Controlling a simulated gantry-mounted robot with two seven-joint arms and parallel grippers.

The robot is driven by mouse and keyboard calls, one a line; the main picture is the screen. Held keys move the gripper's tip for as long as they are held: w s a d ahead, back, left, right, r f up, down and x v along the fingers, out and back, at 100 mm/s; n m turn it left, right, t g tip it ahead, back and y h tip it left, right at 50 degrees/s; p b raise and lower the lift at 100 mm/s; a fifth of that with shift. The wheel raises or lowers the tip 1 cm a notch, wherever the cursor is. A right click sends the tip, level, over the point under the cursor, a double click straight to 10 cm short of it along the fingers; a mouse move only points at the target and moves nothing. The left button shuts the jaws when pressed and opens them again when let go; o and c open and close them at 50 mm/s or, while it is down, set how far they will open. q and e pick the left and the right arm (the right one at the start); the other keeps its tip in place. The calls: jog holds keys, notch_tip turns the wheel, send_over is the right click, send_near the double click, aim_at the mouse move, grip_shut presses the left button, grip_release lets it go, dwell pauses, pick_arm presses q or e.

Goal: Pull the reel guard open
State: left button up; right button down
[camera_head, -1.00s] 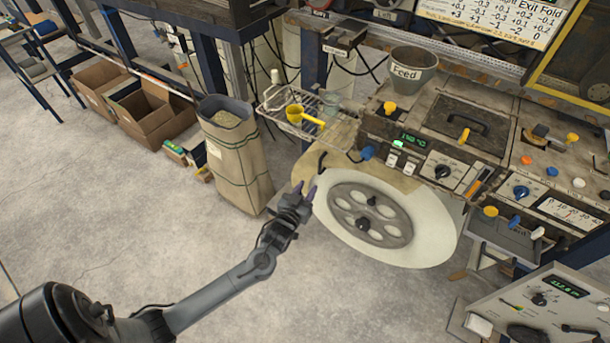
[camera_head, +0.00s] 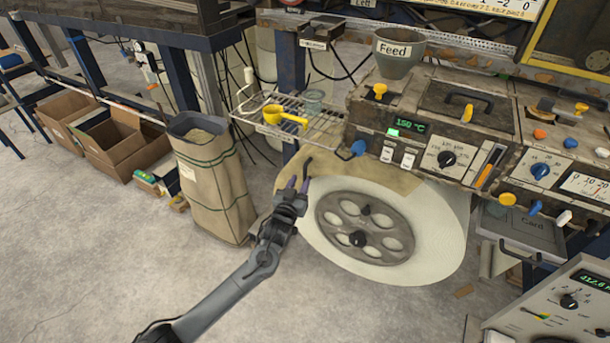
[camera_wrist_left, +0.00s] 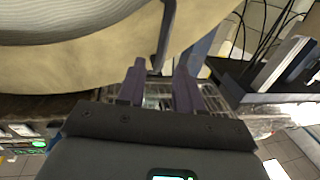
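The large white reel (camera_head: 440,235) with its grey spoked hub stands under the machine. The tan reel guard (camera_head: 405,182) covers its upper left rim. A dark bent handle (camera_head: 308,168) sticks out at the guard's left end. My left gripper (camera_head: 297,184) is just below this handle, its fingers pointing up at it. In the left wrist view the guard (camera_wrist_left: 90,70) fills the upper left. The handle (camera_wrist_left: 166,35) reaches down between the tips of my open left gripper (camera_wrist_left: 159,66), with gaps visible beside it. My right gripper is not in view.
A tall sack (camera_head: 212,180) stands left of the reel. The machine's control panel (camera_head: 425,150) is above the reel. Open floor (camera_head: 100,250) lies at the left.

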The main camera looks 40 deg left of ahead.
aim_at(304, 172)
pick_arm(q)
jog(key=shift+b+x, duration=1.05)
jog(key=shift+x, duration=2.05)
grip_shut()
